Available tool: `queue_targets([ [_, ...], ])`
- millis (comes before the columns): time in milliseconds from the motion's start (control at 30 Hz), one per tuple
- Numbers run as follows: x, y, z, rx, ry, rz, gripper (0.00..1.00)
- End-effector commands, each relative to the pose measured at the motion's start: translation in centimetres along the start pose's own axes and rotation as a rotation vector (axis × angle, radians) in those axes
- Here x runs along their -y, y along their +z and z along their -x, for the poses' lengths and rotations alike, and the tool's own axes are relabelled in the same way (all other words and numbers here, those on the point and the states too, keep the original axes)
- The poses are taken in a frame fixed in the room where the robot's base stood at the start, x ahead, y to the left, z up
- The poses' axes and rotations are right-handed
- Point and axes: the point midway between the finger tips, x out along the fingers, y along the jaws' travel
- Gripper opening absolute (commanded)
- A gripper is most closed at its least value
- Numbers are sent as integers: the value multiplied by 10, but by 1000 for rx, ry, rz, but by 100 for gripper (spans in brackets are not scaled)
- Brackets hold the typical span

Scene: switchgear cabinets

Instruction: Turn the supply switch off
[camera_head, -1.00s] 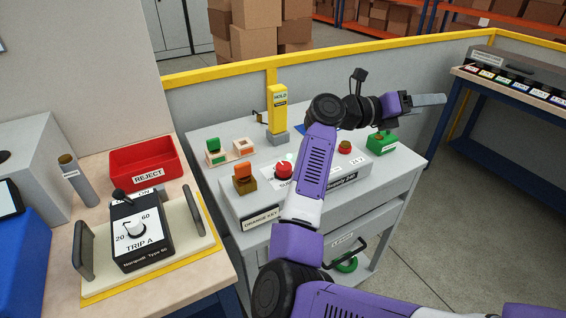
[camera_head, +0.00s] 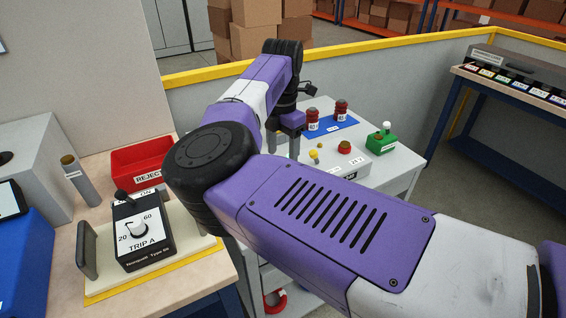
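The supply switch, a red knob on the grey panel box, is hidden behind my arm now.
Two dark red parts stand on a blue mat (camera_head: 334,129) behind the box. A green block with a white knob (camera_head: 381,139) stands to the right. On the left bench are a red reject tray (camera_head: 142,158) and a black trip unit (camera_head: 140,233). A yellow rail (camera_head: 400,42) runs behind.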

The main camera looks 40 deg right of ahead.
Motion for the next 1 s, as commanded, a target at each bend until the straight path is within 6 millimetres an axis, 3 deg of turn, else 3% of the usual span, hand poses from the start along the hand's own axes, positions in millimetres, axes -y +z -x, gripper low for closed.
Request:
queue_targets([
  [300,1,1,-40,2,-3,-1,62],
  [667,1,1,-46,3,-1,-1,62],
  [900,1,1,-45,3,-1,0,15],
  [1000,1,1,-45,4,-1,0,0],
])
